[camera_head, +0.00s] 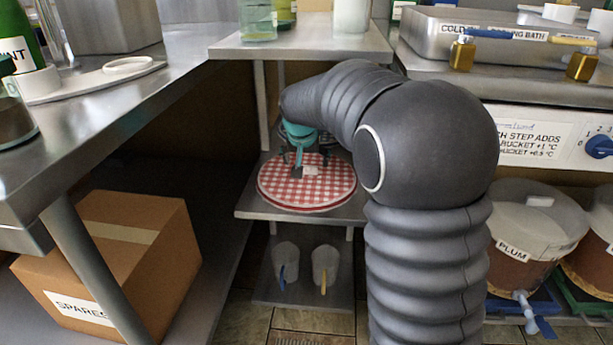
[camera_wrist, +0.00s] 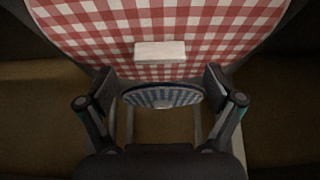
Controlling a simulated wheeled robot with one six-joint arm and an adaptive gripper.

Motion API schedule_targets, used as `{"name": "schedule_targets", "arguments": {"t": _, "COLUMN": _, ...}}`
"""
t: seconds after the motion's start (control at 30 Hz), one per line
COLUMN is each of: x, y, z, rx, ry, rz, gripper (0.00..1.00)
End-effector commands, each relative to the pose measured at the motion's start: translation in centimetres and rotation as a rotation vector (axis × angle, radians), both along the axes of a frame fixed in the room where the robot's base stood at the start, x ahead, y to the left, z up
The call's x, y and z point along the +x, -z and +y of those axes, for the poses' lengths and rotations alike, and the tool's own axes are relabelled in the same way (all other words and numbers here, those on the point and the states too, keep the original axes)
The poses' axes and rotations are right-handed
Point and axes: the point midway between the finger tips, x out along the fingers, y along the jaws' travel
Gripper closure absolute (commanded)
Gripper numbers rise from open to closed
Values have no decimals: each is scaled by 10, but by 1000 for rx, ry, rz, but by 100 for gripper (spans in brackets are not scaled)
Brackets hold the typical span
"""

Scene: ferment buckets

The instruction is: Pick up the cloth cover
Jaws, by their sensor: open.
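A round cloth cover (camera_head: 320,188) in red and white check lies flat on the middle shelf. It fills the top of the wrist view (camera_wrist: 100,30). A pale rectangular block (camera_wrist: 160,52) sits on it near its edge and shows as a small white patch in the head view (camera_head: 311,170). My gripper (camera_head: 299,166) is over the far left part of the cover, pointing down. In the wrist view my gripper (camera_wrist: 159,80) has its two fingers apart on either side below the block, with nothing held. Whether the fingers touch the cover cannot be told.
A smaller blue checked disc (camera_wrist: 163,95) shows between the fingers; its height is unclear. Two pale cups (camera_head: 286,262) stand on the lower shelf (camera_head: 305,298). A carton marked SPARES (camera_head: 120,260) is at left, a PLUM bucket (camera_head: 530,230) at right. The upper shelf (camera_head: 300,46) overhangs behind.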

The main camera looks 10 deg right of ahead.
Motion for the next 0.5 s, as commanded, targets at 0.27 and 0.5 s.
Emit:
{"name": "schedule_targets", "arguments": {"t": 0.27, "x": 16, "y": 29, "z": -6, "rx": 1, "ry": 0, "rz": 0, "gripper": 8}}
{"name": "schedule_targets", "arguments": {"t": 0.5, "x": 16, "y": 29, "z": -6, "rx": 1, "ry": 0, "rz": -1, "gripper": 18}}
